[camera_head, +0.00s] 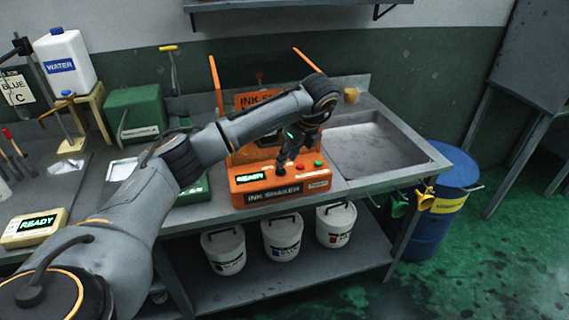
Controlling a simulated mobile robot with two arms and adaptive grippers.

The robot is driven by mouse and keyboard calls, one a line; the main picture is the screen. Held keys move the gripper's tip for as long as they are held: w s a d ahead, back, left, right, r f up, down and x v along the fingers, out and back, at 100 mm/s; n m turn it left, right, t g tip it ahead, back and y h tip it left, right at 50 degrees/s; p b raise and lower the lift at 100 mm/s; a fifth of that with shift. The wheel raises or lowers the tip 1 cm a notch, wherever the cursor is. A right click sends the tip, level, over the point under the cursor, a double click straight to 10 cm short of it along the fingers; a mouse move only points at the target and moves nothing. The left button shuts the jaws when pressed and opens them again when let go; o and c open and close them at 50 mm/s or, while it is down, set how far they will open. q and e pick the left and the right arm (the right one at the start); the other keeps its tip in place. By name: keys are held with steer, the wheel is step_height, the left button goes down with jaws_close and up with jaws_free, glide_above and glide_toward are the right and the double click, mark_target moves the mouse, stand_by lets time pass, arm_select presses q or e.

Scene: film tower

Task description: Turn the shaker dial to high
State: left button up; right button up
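The orange ink shaker (300,187) stands on the metal bench, its front panel facing me. A lit green display (250,177) is on the panel's left; its text is too small to read surely. A red button (299,166) and a green button (318,163) are to the right. My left gripper (281,170) reaches down to the panel between the display and the red button. Its fingers cover that spot, so the dial and its setting are hidden. I cannot tell whether the fingers are open or shut on it. My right gripper is not in view.
A sink (378,150) is right of the shaker. A green box (137,113) and a water jug (66,62) stand behind my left arm. A READY device (36,228) is at the left. White buckets (283,238) sit below; a blue drum (447,215) stands right.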

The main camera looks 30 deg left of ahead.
mark_target(284, 169)
arm_select(q)
steer(key=shift+x, duration=2)
jaws_close()
